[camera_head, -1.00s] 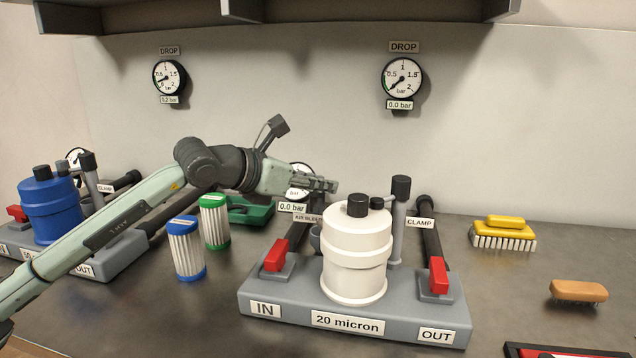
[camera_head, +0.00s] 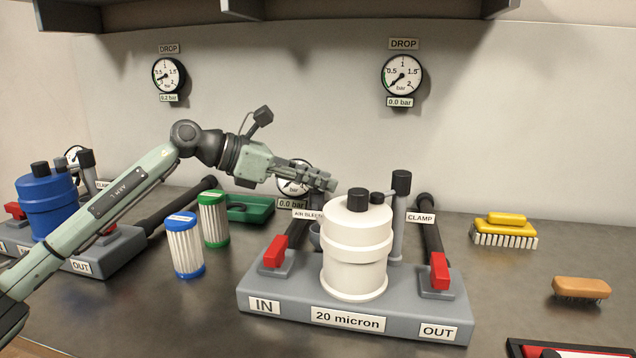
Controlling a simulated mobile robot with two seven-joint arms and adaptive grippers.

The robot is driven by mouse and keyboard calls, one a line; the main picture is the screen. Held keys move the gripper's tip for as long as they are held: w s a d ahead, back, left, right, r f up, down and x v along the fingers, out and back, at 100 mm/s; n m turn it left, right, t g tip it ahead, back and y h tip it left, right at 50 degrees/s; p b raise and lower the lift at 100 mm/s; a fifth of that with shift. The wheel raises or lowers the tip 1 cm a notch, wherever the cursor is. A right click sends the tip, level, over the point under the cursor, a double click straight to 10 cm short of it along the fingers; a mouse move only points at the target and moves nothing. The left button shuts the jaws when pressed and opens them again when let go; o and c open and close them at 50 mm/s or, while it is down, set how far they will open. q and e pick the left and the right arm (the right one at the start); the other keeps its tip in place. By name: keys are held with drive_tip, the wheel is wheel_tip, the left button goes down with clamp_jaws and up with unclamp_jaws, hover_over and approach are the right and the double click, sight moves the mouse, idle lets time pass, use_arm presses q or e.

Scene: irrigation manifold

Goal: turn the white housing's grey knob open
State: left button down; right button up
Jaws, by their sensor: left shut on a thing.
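The white housing (camera_head: 357,250) with a black cap stands upright on the grey 20 micron base, between two red-handled valves. My left gripper (camera_head: 322,182) is just behind and left of the housing's top, above the air bleed label (camera_head: 307,214). It is shut on what I take to be the grey knob, which its fingers hide almost wholly. How far the knob is turned cannot be seen. A small grey cup (camera_head: 315,236) shows below the label, partly behind the housing. My right gripper is not in view.
A grey post with a black top (camera_head: 400,195) and a clamp label (camera_head: 420,217) stand right of the housing. Blue (camera_head: 185,248) and green (camera_head: 213,220) filter cartridges stand left, below my arm. A blue housing (camera_head: 47,205) is far left. Brushes (camera_head: 580,289) lie right.

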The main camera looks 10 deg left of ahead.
use_arm(q)
drive_tip(key=shift+m+g+h, duration=0.5)
drive_tip(key=shift+m+g, duration=0.6)
drive_tip(key=shift+g, duration=0.1)
drive_tip(key=c, duration=1.3)
unclamp_jaws()
drive_tip(key=v, duration=1.2)
drive_tip(key=shift+w, duration=0.1)
drive_tip(key=shift+f, duration=0.1)
